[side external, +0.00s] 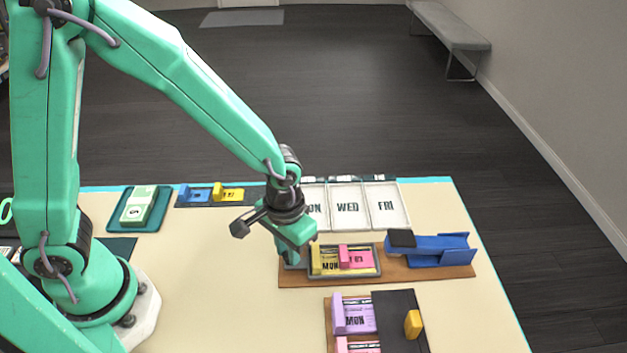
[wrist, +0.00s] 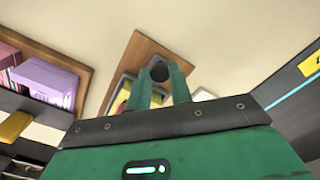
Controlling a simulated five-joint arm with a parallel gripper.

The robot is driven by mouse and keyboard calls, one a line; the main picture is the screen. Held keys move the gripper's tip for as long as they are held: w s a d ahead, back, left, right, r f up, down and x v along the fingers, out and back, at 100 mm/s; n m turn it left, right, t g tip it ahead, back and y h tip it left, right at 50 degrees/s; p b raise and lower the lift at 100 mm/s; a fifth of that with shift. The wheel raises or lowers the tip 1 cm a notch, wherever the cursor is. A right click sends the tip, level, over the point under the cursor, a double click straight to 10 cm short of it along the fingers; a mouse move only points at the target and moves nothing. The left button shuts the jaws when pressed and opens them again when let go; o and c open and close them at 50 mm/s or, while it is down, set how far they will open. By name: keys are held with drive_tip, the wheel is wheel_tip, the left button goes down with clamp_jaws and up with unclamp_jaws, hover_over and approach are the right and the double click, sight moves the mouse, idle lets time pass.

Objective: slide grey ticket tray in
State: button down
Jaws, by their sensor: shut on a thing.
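The grey ticket tray (side external: 350,276) lies on a brown board (side external: 432,276) and holds a yellow ticket block (side external: 327,262) and a pink one (side external: 357,260). My gripper (side external: 290,256) points down at the tray's left end. In the wrist view my gripper (wrist: 160,82) is shut on a dark round knob (wrist: 160,71) at the tray's end, over the board (wrist: 148,47). The fingers hide much of the tray there. A blue fixture (side external: 440,249) with a black block (side external: 402,238) stands on the board's right part, just right of the tray.
White compartments (side external: 348,207) marked WED and FRI stand behind the board. A second board with purple and pink blocks (side external: 355,317), a dark plate and a yellow block (side external: 413,324) is in front. A green tray (side external: 158,219) is at the left. The table's middle left is clear.

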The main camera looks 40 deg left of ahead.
sight(318, 254)
drive_tip(key=shift+w+d, duration=2.1)
drive_tip(key=c, duration=1.3)
unclamp_jaws()
drive_tip(key=shift+o, duration=0.2)
drive_tip(key=shift+s, duration=0.1)
drive_tip(key=shift+a+r, duration=0.1)
drive_tip(key=shift+r, duration=3.85)
